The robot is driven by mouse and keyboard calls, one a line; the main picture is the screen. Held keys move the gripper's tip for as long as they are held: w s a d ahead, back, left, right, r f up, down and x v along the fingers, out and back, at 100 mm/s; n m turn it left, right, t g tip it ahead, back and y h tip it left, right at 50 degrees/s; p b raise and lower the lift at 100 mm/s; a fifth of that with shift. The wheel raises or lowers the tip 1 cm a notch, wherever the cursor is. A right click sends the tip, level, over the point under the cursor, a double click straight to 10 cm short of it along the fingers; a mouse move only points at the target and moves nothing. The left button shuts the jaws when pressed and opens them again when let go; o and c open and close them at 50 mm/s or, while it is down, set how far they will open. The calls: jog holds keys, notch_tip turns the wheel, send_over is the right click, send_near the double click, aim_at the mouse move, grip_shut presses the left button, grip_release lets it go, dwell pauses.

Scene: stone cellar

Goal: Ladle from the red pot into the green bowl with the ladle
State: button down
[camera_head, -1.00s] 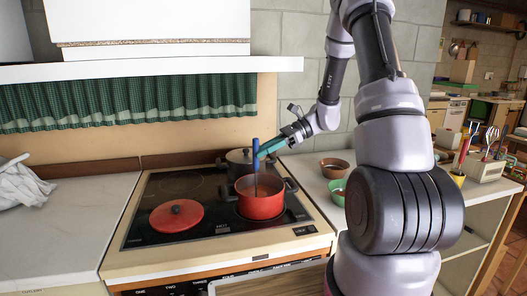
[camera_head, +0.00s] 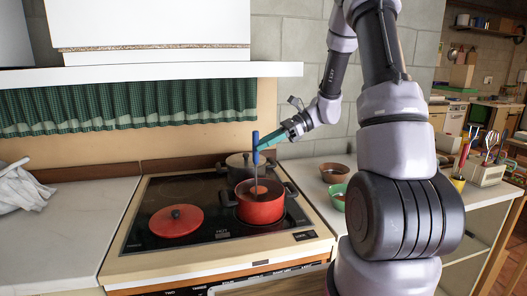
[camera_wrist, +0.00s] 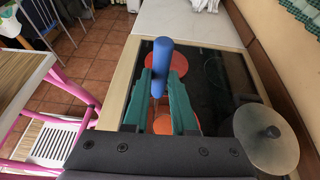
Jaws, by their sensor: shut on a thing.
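The red pot (camera_head: 262,210) stands on the front right of the black stove top, uncovered. My gripper (camera_head: 264,145) is above it, its teal fingers shut on the blue handle (camera_head: 256,147) of the ladle. The ladle hangs nearly upright, with its head at the pot's mouth; whether it holds anything is hard to tell. The blue handle also shows between the fingers in the wrist view (camera_wrist: 162,62). The green bowl (camera_head: 337,195) sits on the counter right of the stove, partly hidden by my arm, with something reddish-brown inside.
A red lid (camera_head: 176,219) lies on the stove's front left. A dark lidded pot (camera_head: 239,163) stands behind the red pot. A brown bowl (camera_head: 334,172) sits behind the green bowl. The left counter (camera_head: 85,220) is mostly clear, with a white cloth (camera_head: 20,190) at its far left.

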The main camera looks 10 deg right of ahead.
notch_tip(320, 180, up, 7)
jog(key=shift+r, duration=0.15)
dwell(0.6)
